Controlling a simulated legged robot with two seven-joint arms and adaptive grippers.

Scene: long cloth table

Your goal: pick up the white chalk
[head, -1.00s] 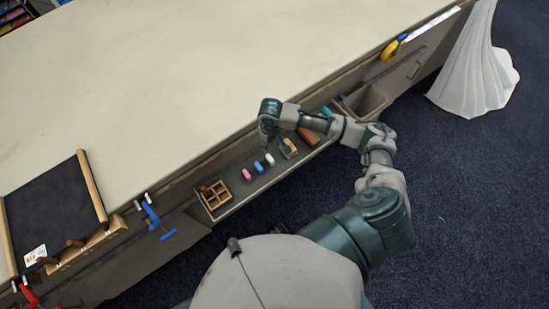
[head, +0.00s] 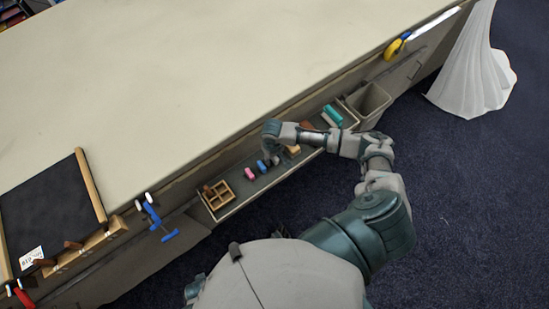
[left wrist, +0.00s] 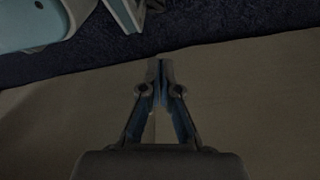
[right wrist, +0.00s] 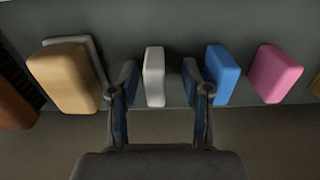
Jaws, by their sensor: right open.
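The white chalk (right wrist: 154,77) stands out in the right wrist view, lying in the tray between the blue chalk (right wrist: 221,75) and a tan block (right wrist: 66,78). My right gripper (right wrist: 159,68) is open, with one finger on each side of the white chalk and visible gaps beside it. In the head view my right gripper (head: 277,157) is low over the tray and mostly hides the white chalk. My left gripper (left wrist: 160,66) shows only in its own wrist view, its fingertips together and nothing visible between them.
The tray (head: 238,207) hangs along the table's edge. It also holds a pink chalk (right wrist: 275,74), a wooden divided box (head: 217,194) and a teal item (head: 333,115). A grey bin (head: 368,103) is at its right end. The cloth tabletop (head: 200,80) is largely clear.

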